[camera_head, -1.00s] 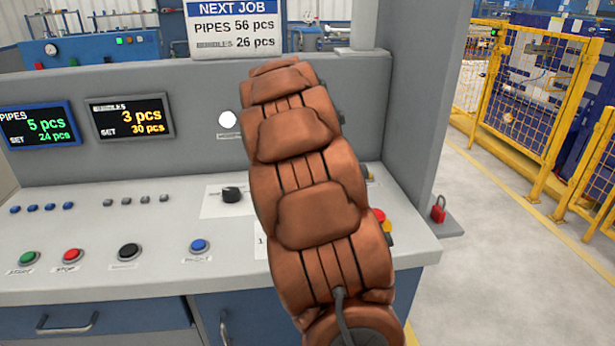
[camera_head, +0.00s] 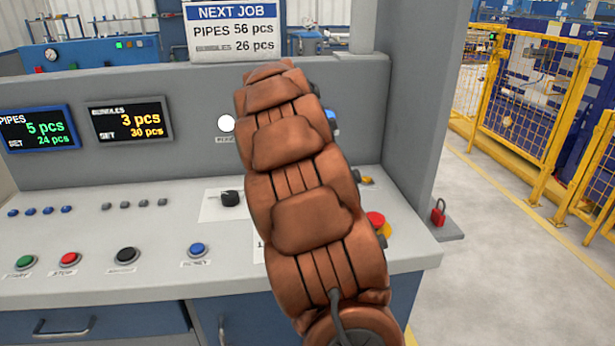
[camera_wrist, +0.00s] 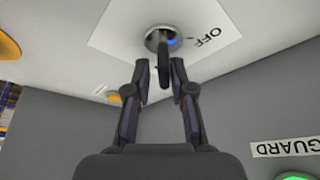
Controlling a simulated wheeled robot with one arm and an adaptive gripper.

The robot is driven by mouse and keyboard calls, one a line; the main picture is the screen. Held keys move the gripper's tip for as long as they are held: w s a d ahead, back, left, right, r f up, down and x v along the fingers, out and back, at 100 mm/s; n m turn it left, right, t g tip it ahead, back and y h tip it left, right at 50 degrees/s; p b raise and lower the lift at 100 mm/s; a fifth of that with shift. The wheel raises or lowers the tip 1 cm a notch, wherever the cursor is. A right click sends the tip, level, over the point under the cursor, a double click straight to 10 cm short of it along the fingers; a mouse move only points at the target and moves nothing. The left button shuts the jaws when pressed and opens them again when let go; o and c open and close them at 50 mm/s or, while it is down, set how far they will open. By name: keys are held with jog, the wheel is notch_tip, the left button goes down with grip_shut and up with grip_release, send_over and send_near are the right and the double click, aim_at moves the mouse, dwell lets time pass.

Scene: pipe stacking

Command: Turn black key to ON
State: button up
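The black key (camera_wrist: 163,72) stands out from a round metal lock with a blue spot, on a white plate (camera_wrist: 120,28) marked OFF, in the wrist view. Any ON mark is not visible. My gripper (camera_wrist: 160,70) is open, with one finger on each side of the key. A gap shows between the left finger and the key; the right finger is closer, and I cannot tell if it touches. In the head view my copper-coloured arm reaches over the console (camera_head: 90,285) and hides the key and gripper.
A GUARD label (camera_wrist: 288,146) and a green light or button (camera_wrist: 296,176) are at lower right in the wrist view. In the head view, a red button (camera_head: 375,220) sits right of my arm. A black rotary knob (camera_head: 231,198) and blue button (camera_head: 197,250) are left.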

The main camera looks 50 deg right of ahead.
jog(key=shift+o, duration=0.9)
jog(key=shift+w+a, duration=0.1)
jog(key=shift+a, duration=0.05)
jog(key=shift+a+r, duration=0.1)
jog(key=shift+r, duration=0.25)
jog(key=v, duration=1.1)
jog(key=shift+r, duration=0.15)
